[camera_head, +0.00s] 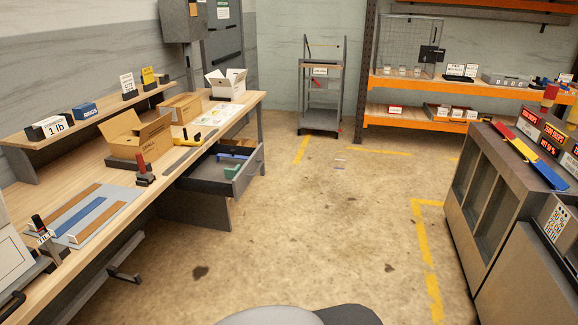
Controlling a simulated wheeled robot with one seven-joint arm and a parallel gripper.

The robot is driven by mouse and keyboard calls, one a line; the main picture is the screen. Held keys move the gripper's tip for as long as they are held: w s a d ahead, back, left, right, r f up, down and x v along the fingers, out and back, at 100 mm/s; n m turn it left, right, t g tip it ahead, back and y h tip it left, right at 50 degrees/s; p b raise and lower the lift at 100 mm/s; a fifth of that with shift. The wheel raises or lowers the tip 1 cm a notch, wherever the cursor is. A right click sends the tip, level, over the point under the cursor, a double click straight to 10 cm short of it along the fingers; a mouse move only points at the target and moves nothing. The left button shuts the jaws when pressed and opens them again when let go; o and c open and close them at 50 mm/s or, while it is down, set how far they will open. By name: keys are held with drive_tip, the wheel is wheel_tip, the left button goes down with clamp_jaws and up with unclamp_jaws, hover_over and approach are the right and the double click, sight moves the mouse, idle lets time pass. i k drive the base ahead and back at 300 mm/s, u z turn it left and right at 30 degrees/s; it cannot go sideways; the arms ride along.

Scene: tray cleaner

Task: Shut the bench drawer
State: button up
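The bench drawer (247,171) is pulled out from under the wooden bench (168,160) on the left. Its grey front panel faces right, into the room, and stands well clear of the bench edge. Inside it lie a green item (231,171) and a blue item (233,156). My gripper is not in view. A rounded grey and black shape at the bottom middle is likely part of my own body.
Open cardboard boxes (135,137) and small tools stand on the bench. A grey trolley (320,95) and orange shelving (430,120) stand at the back. A dark cabinet (500,190) is on the right.

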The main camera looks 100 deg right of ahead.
sight(205, 175)
drive_tip(key=k, duration=0.95)
drive_tip(key=z, duration=2.65)
drive_tip(key=i, duration=1)
drive_tip(key=u, duration=0.4)
drive_tip(key=i, duration=1.1)
drive_tip(key=u, duration=0.1)
